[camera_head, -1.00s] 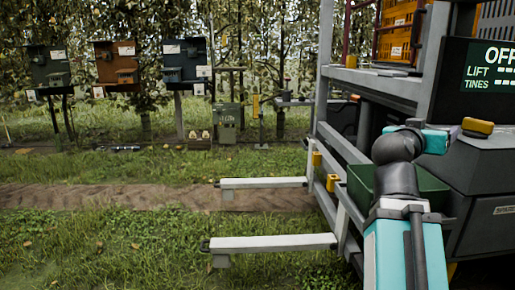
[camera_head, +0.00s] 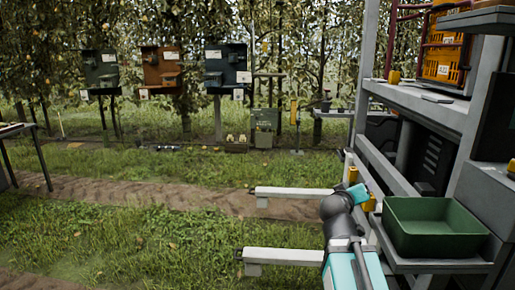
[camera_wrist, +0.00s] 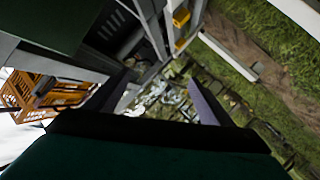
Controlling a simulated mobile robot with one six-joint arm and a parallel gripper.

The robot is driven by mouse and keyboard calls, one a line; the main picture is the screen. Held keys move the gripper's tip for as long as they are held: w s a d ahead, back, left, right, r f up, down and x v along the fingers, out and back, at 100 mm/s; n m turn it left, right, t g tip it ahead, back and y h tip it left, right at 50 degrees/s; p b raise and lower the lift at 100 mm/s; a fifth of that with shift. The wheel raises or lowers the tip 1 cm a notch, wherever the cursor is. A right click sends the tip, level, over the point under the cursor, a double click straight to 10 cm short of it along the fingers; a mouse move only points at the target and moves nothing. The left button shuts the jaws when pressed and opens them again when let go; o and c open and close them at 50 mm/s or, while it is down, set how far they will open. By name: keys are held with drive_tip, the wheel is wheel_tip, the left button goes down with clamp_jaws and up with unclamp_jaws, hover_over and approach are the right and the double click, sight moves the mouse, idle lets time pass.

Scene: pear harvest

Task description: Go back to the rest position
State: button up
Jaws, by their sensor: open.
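My arm reaches up from the lower right of the head view, in teal and dark grey. The end of it shows near the yellow fittings of the grey frame, and the fingers are too small to make out there. In the wrist view my gripper (camera_wrist: 160,98) has its two dark fingers spread wide apart, with nothing between them. The frame, grass and an orange crate (camera_wrist: 48,93) show beyond the fingers at a tilted angle.
A green tray (camera_head: 385,222) sits on the grey machine at the right, close to my arm. Two pale tines (camera_head: 285,257) stick out left over the grass. An orange crate (camera_head: 445,62) stands on the upper shelf. Coloured boxes (camera_head: 163,68) stand at the back. Grass at left is open.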

drive_tip(key=s+a+f+g+y+p, duration=0.1)
drive_tip(key=s+a+f+g+p, duration=0.2)
drive_tip(key=f, duration=0.8)
drive_tip(key=s+f+g+y+p, duration=0.25)
drive_tip(key=s+f+p, duration=0.2)
drive_tip(key=f, duration=0.55)
drive_tip(key=s+a+f+g+p, duration=0.2)
drive_tip(key=s+f+g, duration=0.15)
drive_tip(key=f, duration=0.75)
drive_tip(key=s+a+f+g+y+p, duration=0.1)
drive_tip(key=s+f, duration=0.4)
drive_tip(key=s, duration=0.6)
drive_tip(key=s+a+f+g+y+p, duration=0.2)
drive_tip(key=s+a+f+g+p, duration=0.2)
drive_tip(key=s, duration=0.7)
drive_tip(key=s+a+f+m+g+y+p, duration=0.1)
drive_tip(key=s+a+f+g+p, duration=0.2)
drive_tip(key=s, duration=0.9)
wheel_tip(320, 180, down, 3)
drive_tip(key=shift+r+g+p, duration=0.1)
drive_tip(key=shift+g+p, duration=0.4)
drive_tip(key=shift+p, duration=0.6)
drive_tip(key=shift+a, duration=0.1)
